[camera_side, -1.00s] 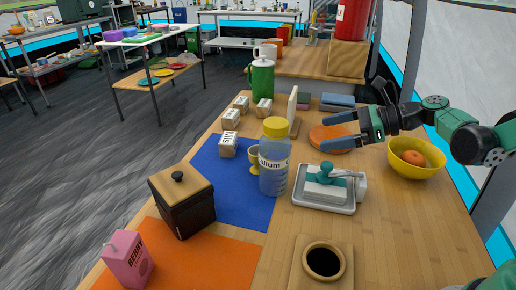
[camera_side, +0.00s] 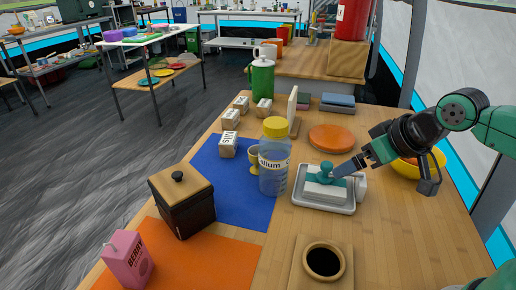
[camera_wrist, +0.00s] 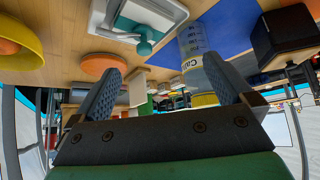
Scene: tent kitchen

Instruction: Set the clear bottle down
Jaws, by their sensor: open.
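The clear bottle (camera_side: 273,168) with a yellow cap and a white label stands upright at the right edge of the blue mat (camera_side: 227,197), nothing gripping it. My gripper (camera_side: 382,181) is open and empty, to the right of the bottle and apart from it, over the right side of the grey tray. In the wrist view, which is upside down, the bottle (camera_wrist: 193,42) shows beyond the open fingers (camera_wrist: 163,66), partly hidden behind one of them.
The grey tray (camera_side: 321,205) holds a white block with a teal knob, close to my gripper. A yellow bowl (camera_side: 404,169) is partly hidden behind my wrist. An orange disc (camera_side: 331,137), a small mug (camera_side: 254,159), a dark lidded box (camera_side: 186,207) and several small cartons stand around. Bare wood lies at front right.

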